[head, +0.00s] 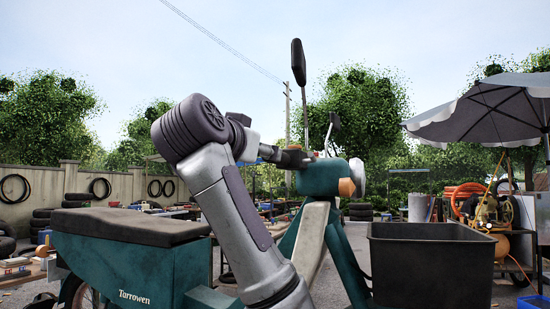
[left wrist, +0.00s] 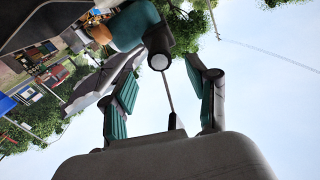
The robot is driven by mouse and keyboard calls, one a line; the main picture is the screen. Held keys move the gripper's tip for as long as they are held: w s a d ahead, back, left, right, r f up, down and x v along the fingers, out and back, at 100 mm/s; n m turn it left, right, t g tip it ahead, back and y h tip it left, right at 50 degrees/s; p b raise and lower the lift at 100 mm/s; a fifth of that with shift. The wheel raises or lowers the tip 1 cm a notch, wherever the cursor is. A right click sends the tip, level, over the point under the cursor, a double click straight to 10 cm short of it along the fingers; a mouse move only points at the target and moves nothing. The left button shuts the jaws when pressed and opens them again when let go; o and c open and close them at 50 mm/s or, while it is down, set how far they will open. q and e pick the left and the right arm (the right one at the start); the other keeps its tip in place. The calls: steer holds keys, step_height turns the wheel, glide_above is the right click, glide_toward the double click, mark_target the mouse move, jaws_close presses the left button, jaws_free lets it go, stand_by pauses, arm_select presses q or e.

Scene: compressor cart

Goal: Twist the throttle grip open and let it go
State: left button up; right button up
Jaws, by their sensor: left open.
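The teal scooter's front (head: 318,178) stands at the middle of the head view, with an orange lamp on its side. My left arm reaches across to the handlebar, and my left gripper (head: 287,157) is small and partly hidden there. In the left wrist view the throttle grip (left wrist: 157,40) is a dark cylinder with a pale round end facing me. My left gripper (left wrist: 163,70) is open, its two teal-padded fingers apart on either side of the view. The grip lies beyond the fingertips, roughly between them, and I see no contact. My right gripper is not in view.
A dark mirror (head: 298,62) rises on a thin stem above the handlebar. The scooter's black seat (head: 130,227) is at left and a black open box (head: 432,262) at right. A parasol (head: 490,108) and an orange compressor cart (head: 490,218) stand farther right.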

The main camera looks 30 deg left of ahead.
arm_select(q)
steer(key=x, duration=0.9)
steer(key=shift+w+p, duration=0.25)
steer(key=shift+p, duration=0.1)
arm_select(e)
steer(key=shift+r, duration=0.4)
arm_select(q)
jaws_close()
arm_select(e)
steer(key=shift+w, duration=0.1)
arm_select(q)
steer(key=n+p, duration=0.3)
steer(key=n, duration=0.3)
steer(key=shift+r+p, duration=0.1)
steer(key=shift+p, duration=0.3)
steer(key=n+p, duration=0.3)
steer(key=n, duration=0.2)
steer(key=shift+n, duration=0.3)
steer(key=shift+n+p, duration=0.4)
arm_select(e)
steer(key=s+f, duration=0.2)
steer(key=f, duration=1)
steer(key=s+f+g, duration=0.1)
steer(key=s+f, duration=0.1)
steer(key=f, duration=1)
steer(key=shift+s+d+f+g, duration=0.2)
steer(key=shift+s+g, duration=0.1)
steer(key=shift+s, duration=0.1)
arm_select(q)
steer(key=shift+f, duration=0.25)
